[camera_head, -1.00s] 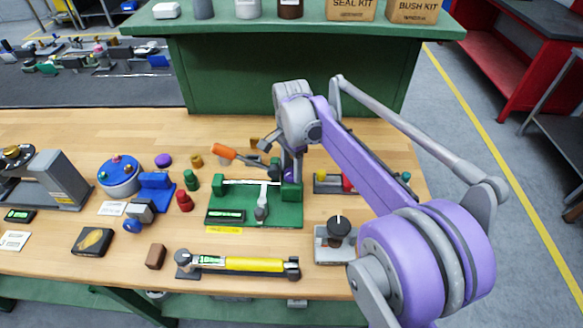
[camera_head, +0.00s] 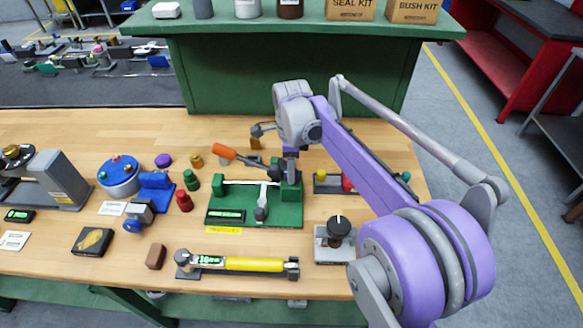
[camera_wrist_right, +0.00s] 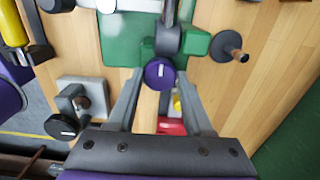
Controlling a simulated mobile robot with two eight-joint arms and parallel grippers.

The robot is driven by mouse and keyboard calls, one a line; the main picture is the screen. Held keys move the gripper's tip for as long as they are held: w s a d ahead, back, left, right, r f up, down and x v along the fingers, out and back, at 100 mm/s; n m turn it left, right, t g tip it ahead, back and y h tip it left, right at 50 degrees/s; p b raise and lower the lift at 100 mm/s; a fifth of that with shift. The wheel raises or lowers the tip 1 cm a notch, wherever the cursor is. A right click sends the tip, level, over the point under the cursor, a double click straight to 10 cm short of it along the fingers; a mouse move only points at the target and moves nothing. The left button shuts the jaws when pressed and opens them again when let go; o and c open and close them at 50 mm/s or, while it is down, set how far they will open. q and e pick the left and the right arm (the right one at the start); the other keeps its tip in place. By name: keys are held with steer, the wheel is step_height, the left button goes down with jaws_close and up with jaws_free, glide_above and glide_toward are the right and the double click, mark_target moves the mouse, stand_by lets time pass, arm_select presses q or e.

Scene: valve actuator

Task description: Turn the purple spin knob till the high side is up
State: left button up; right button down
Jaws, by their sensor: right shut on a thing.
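The purple spin knob (camera_wrist_right: 158,74) shows in the right wrist view as a round purple face with a white mark line, at the edge of the green fixture (camera_wrist_right: 127,42). My right gripper (camera_wrist_right: 160,80) has a finger on each side of the knob and is shut on it. In the head view the green fixture (camera_head: 285,213) stands mid-bench, and my right wrist and arm come over its right end, largely hiding the knob there. I cannot tell which side of the knob is high. My left gripper is not in view.
An orange-handled lever (camera_head: 224,151) sticks out left of my wrist. A block with a black knob (camera_head: 338,228) stands at right front, and a yellow cylinder (camera_head: 252,264) lies at the front.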

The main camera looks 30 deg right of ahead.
stand_by(0.5)
steer(key=shift+c, duration=1.5)
jaws_free()
step_height(320, 180, up, 11)
steer(key=shift+p, duration=0.35)
steer(key=shift+f, duration=0.15)
